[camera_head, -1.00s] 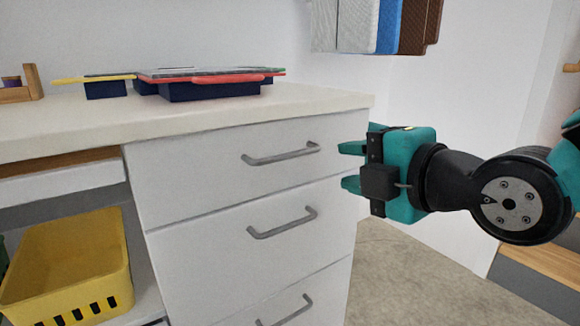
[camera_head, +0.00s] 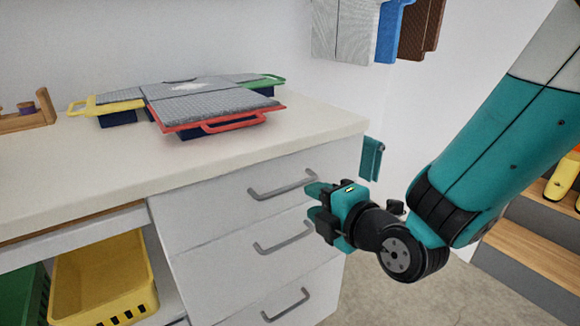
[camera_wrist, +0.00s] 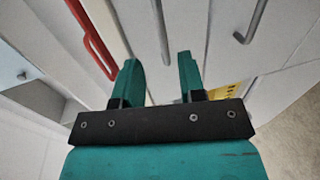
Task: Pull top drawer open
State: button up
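The white top drawer (camera_head: 220,205) is closed under the counter, with a grey bar handle (camera_head: 270,193). My teal gripper (camera_head: 314,201) is in front of the drawers, its upper fingertip by the right end of that handle. In the wrist view my gripper (camera_wrist: 160,72) is open and its two fingers are apart. The top handle (camera_wrist: 162,35) lines up with the gap between them. I cannot tell whether the fingers touch it. The second drawer's handle (camera_head: 285,238) is below, and also shows in the wrist view (camera_wrist: 252,22).
Flat cases with a red-handled one (camera_head: 225,118) in front lie on the pale counter (camera_head: 100,170). A yellow basket (camera_head: 105,280) stands on the shelf at lower left. Grey, blue and brown panels (camera_head: 390,30) hang on the wall. Wooden steps (camera_head: 535,250) are at right.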

aim_at(290, 188)
jog(key=p+x, duration=0.4)
jog(key=x, duration=0.5)
jog(key=shift+w+f, duration=0.15)
jog(key=shift+w, duration=0.1)
grip_shut()
